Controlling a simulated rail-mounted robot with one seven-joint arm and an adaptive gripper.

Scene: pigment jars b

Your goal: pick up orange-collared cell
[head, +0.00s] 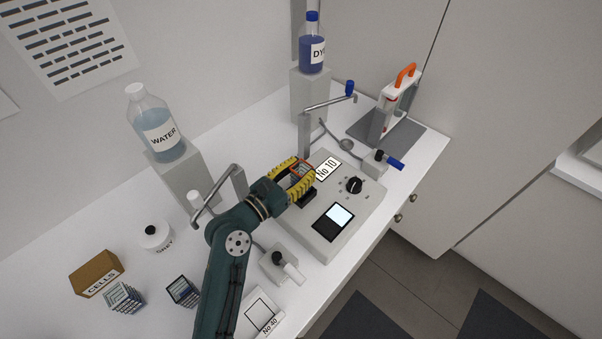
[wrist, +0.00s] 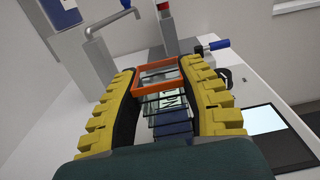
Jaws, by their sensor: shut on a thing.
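The orange-collared cell (wrist: 159,73) is a clear, glassy cell with an orange frame around one end. In the wrist view it sits between the two yellow ribbed fingers of my gripper (wrist: 160,98), which are shut on it. In the head view my gripper (head: 292,181) is above the back part of the grey instrument, near its "No 10" label. The orange collar (head: 301,170) shows between the fingers there. Most of the cell's body is hidden by the fingers, and I cannot tell whether it touches the instrument.
The grey instrument (head: 300,239) has a black knob and a screen. A water bottle (head: 160,130) and a dye bottle (head: 312,50) stand on pedestals. Angled spouts stand near both. Several cells and a "CELLS" box (head: 96,273) lie at the left. A stand (head: 393,108) with an orange handle is back right.

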